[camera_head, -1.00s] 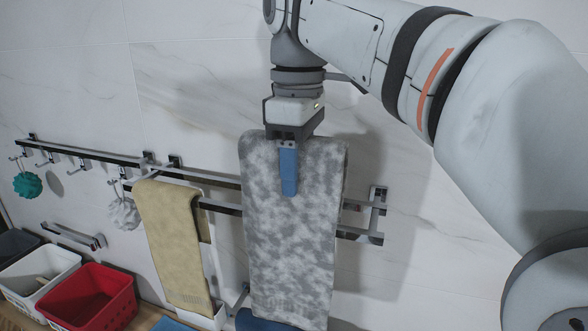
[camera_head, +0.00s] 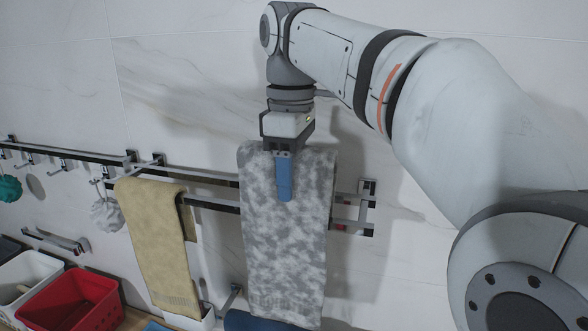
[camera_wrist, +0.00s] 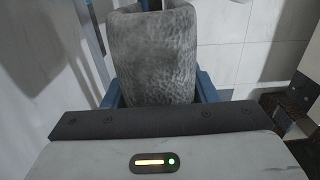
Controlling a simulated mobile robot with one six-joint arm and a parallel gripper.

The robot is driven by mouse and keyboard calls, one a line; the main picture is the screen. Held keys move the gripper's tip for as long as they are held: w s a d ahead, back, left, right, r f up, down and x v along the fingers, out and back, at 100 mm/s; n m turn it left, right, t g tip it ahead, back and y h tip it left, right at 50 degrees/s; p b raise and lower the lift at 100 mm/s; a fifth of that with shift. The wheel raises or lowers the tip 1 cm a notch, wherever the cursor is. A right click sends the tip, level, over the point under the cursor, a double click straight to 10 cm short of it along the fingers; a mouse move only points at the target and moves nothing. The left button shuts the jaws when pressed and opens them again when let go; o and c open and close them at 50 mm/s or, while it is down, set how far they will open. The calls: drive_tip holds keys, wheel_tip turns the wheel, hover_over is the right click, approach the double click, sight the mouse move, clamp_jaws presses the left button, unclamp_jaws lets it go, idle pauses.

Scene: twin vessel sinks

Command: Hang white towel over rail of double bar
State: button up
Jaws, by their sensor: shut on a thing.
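A mottled grey-and-white towel (camera_head: 285,235) hangs folded from my gripper (camera_head: 284,185), with its top edge above the double bar (camera_head: 212,205). My gripper points down and is shut on the top of the towel, one blue finger showing on its near face. In the wrist view, the towel (camera_wrist: 152,60) lies between the two blue fingers. The towel hides the middle of the double bar; its right end shows past the towel. I cannot tell whether the towel touches the bar or which rail it is over.
A yellow towel (camera_head: 155,235) hangs over the bar's left part. A hook rail (camera_head: 65,152) with a teal puff (camera_head: 9,188) and a white puff (camera_head: 106,214) is further left. Red basket (camera_head: 70,302) and white basket (camera_head: 28,280) stand at lower left. Bar at right of the towel is bare.

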sight(292, 226)
drive_tip(key=shift+f+b, duration=3.3)
drive_tip(key=shift+f, duration=1.65)
drive_tip(key=o, duration=1.5)
drive_tip(key=shift+o, duration=0.2)
